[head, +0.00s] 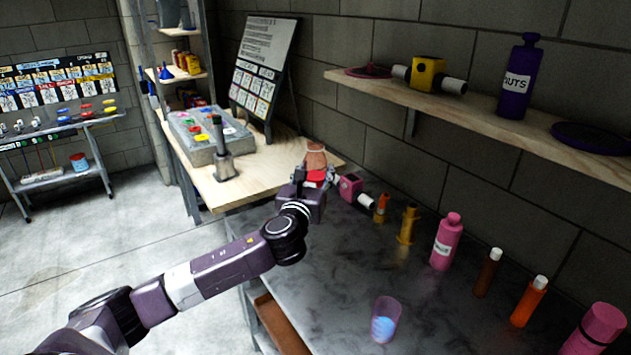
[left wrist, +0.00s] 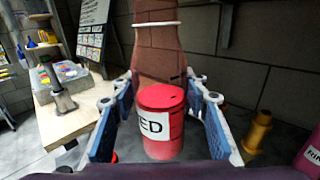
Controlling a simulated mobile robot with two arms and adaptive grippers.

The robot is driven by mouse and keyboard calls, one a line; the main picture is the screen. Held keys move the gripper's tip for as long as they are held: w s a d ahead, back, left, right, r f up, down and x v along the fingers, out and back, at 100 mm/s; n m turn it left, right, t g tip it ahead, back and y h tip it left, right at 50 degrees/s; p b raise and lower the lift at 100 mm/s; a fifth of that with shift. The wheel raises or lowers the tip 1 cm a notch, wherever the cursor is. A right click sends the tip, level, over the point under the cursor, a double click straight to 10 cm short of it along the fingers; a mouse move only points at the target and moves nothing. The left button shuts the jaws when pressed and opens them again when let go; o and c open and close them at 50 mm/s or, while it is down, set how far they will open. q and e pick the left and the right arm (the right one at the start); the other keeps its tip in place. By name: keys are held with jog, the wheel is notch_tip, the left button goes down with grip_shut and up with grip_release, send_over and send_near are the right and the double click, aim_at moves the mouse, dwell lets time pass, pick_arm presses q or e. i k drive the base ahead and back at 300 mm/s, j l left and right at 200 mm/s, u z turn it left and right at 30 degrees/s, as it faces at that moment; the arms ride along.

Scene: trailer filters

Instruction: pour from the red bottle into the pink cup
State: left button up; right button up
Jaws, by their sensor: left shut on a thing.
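My left gripper (head: 318,178) is shut on the red bottle (left wrist: 162,122), at the far left end of the dark table. In the left wrist view the bottle's red lower part, with a white label ending in "ED", sits between the blue finger pads (left wrist: 165,125). A brownish, see-through narrowing shape with a pale ring rises behind it, seemingly the bottle's upper part. It looks roughly upright. My right gripper is not in view.
A pink block-shaped item (head: 350,187) is close right of the gripper. A wooden shelf (head: 480,110) overhangs. The tabletop (head: 330,265) left of the cup is clear.

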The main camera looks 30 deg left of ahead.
aim_at(386, 312)
jog(key=k+j+z, duration=0.15)
jog(key=j+z, duration=0.3)
jog(key=k+j+z, duration=0.2)
jog(key=j+z, duration=0.25)
jog(key=k+j+z, duration=0.3)
jog(key=j+z, duration=0.15)
jog(key=k+j+z, duration=0.3)
jog(key=z, duration=0.15)
